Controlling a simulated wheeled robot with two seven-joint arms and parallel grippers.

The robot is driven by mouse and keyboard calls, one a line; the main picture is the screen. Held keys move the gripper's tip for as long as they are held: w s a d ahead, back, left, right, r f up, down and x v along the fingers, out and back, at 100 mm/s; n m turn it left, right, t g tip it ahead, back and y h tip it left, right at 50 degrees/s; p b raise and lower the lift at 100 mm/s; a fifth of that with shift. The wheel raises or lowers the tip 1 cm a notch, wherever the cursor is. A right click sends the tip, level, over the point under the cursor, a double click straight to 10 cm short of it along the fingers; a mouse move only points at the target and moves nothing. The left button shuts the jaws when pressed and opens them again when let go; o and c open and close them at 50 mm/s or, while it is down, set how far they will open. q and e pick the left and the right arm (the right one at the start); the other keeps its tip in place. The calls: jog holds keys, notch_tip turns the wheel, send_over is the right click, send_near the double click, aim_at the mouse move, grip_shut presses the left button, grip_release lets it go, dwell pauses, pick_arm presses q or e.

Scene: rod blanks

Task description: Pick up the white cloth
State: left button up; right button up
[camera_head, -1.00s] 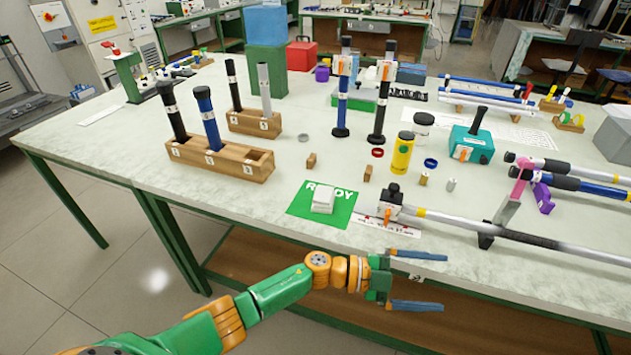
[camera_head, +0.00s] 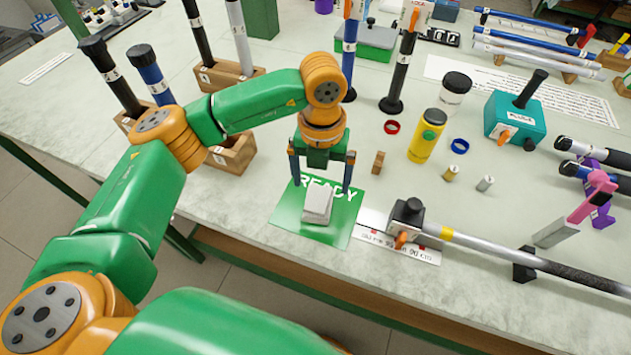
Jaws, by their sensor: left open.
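The white cloth (camera_head: 318,205) is a small folded stack lying on the green READY mat (camera_head: 287,217) near the table's front edge. My left gripper (camera_head: 320,188) points down over the mat, just above and behind the cloth in the picture. Its two blue-grey fingers are apart, one to each side of the cloth, with nothing between them. I cannot tell exactly how high the fingertips are above the mat. My right gripper is not in view.
A black clamp block (camera_head: 406,218) holding a long grey rod (camera_head: 490,250) stands right of the mat. A small wooden block (camera_head: 378,162), a yellow bottle (camera_head: 427,137) and a teal box (camera_head: 514,122) stand behind it. Wooden rod holders (camera_head: 232,155) stand left, partly behind my arm.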

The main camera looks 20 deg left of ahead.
aim_at(319, 198)
pick_arm(q)
jog(key=f+p, duration=0.1)
jog(key=f, duration=0.2)
jog(key=f+p, duration=0.1)
jog(key=f, duration=0.2)
jog(key=shift+s+a, duration=0.2)
jog(key=shift+w+f, duration=0.2)
jog(key=shift+f, duration=0.25)
jog(key=c, duration=1.3)
jog(key=shift+r, duration=1.3)
jog(key=s+d+r+b, duration=0.1)
jog(key=s+r, duration=0.2)
jog(key=s, duration=0.1)
jog(key=s+d+r+b, duration=0.1)
jog(key=s+r, duration=0.3)
jog(key=s, duration=0.1)
jog(key=s+d+r+b, duration=0.1)
jog(key=s+r, duration=0.2)
jog(key=s, duration=0.1)
jog(key=shift+s+d+r, duration=0.1)
jog(key=shift+s+r, duration=0.2)
jog(key=shift+s, duration=0.1)
